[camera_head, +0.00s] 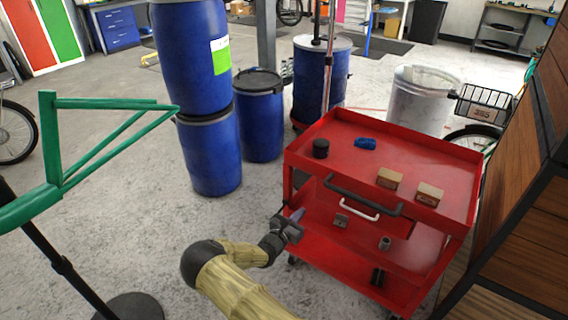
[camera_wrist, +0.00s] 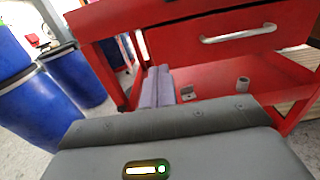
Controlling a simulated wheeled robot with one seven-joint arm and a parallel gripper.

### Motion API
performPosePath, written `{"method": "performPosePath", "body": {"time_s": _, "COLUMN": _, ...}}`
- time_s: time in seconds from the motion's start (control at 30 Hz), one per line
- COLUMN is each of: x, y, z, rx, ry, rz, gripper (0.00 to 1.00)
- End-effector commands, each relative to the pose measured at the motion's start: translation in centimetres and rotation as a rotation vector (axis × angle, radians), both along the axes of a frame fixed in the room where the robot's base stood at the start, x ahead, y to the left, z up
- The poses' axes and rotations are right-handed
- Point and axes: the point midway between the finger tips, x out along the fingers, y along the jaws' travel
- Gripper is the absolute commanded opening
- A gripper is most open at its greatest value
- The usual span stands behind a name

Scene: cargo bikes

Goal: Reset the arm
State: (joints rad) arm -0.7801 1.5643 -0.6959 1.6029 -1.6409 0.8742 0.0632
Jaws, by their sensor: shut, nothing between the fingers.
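My arm, in tan sleeving, reaches up from the bottom of the head view. My gripper (camera_head: 296,216) is at the left front corner of the red tool cart (camera_head: 330,150), in front of its drawer and lower shelf. In the wrist view the grey-purple fingers (camera_wrist: 157,84) are together with nothing between them. The cart's drawer has a white handle (camera_head: 352,206), which also shows in the wrist view (camera_wrist: 238,33). The gripper is apart from this handle, to its left.
On the cart top are a black round item (camera_head: 320,148), a blue item (camera_head: 365,143) and two small boxes (camera_head: 389,178). Small parts, including a grey cylinder (camera_head: 385,243), are on lower levels. Blue barrels (camera_head: 210,155) stand behind. A green bike frame (camera_head: 60,185) is left. Floor between is clear.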

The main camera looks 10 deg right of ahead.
Motion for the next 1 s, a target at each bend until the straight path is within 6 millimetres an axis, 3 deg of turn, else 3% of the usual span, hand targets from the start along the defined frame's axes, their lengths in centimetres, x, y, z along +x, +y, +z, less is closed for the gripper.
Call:
{"method": "performPosePath", "body": {"time_s": 0.13, "x": -0.2, "y": -0.4, "z": 0.2, "rx": 0.014, "ry": -0.004, "rz": -0.018, "gripper": 0.00}}
{"method": "performPosePath", "body": {"time_s": 0.27, "x": -1.4, "y": -2.3, "z": 1.2, "rx": 0.091, "ry": -0.023, "rz": -0.115, "gripper": 0.00}}
{"method": "performPosePath", "body": {"time_s": 0.43, "x": -5.0, "y": -6.0, "z": 3.0, "rx": 0.295, "ry": -0.068, "rz": -0.352, "gripper": 0.00}}
{"method": "performPosePath", "body": {"time_s": 0.6, "x": -9.5, "y": -8.3, "z": 4.4, "rx": 0.526, "ry": -0.124, "rz": -0.596, "gripper": 0.00}}
{"method": "performPosePath", "body": {"time_s": 0.77, "x": -13.6, "y": -8.8, "z": 5.8, "rx": 0.741, "ry": -0.184, "rz": -0.803, "gripper": 0.00}}
{"method": "performPosePath", "body": {"time_s": 1.0, "x": -19.0, "y": -7.5, "z": 8.3, "rx": 1.058, "ry": -0.284, "rz": -1.073, "gripper": 0.00}}
